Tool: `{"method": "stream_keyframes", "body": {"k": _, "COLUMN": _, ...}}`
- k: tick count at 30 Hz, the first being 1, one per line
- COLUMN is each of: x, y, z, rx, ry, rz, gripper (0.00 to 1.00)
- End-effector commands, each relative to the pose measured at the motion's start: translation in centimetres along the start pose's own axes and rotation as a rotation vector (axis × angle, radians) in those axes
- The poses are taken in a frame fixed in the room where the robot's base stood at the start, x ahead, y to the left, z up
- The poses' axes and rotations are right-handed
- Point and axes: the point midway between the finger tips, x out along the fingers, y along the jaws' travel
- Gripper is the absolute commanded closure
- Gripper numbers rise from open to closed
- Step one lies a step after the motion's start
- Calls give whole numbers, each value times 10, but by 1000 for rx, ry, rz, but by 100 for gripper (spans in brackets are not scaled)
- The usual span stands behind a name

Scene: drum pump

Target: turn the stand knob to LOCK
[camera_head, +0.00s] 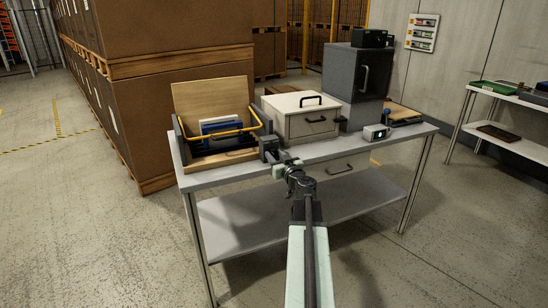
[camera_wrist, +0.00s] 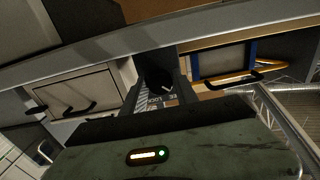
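The stand knob (camera_wrist: 158,80) is dark and round with a short white pointer mark. It shows in the wrist view on the stand's label plate (camera_wrist: 158,101), where LOCK and part of another word can be read upside down. The pointer's exact setting is not clear. In the head view, the dark stand (camera_head: 268,147) is at the table's front edge, right of the wooden box; the knob cannot be made out there. My gripper (camera_wrist: 158,76) has its two dark fingers apart, one on each side of the knob. I see no clear contact. In the head view my gripper (camera_head: 277,163) is at the stand.
The table (camera_head: 235,178) carries an open wooden box with a yellow handle (camera_head: 240,131), a white-lidded cabinet (camera_head: 303,115), a grey cabinet (camera_head: 352,74) and a small device (camera_head: 376,132). Stacked cartons (camera_head: 170,80) stand behind left. The floor at left is clear.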

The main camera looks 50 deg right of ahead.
Motion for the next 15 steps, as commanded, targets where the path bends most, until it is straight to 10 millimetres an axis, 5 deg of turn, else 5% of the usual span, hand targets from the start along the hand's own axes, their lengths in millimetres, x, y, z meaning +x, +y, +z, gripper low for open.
{"method": "stream_keyframes", "body": {"k": 1, "x": 0, "y": 0, "z": 0, "rx": 0, "ry": 0, "rz": 0, "gripper": 82}}
{"method": "stream_keyframes", "body": {"k": 3, "x": 0, "y": 0, "z": 0, "rx": 0, "ry": 0, "rz": -1, "gripper": 100}}
{"method": "stream_keyframes", "body": {"k": 15, "x": 1, "y": -5, "z": 0, "rx": 65, "ry": 0, "rz": -7, "gripper": 100}}
